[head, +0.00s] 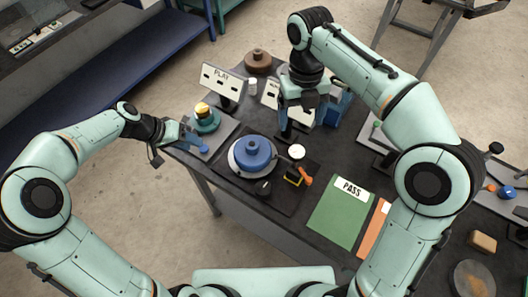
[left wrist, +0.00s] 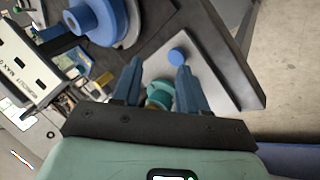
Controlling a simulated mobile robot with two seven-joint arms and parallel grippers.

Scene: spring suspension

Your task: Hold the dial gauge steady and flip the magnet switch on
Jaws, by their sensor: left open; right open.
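The dial gauge (head: 297,152) shows a round white face and stands just right of the blue hub on the dark table. Below it is a small yellow-and-black block (head: 292,178), seemingly the magnet base, with an orange lever (head: 306,178) on its right side. Which way the switch is set cannot be told. My left gripper (head: 194,139) is open and empty at the table's left edge, over a grey plate with a blue knob (left wrist: 177,55). My right gripper (head: 287,131) points down behind the gauge, apart from it in the picture; its fingers are partly hidden.
A blue hub (head: 257,153) sits on a silver disc. A teal-and-yellow piece (head: 205,119) stands behind the left gripper. Sign cards (head: 221,81), including PLAY, stand at the back. A green PASS folder (head: 343,218) lies front right.

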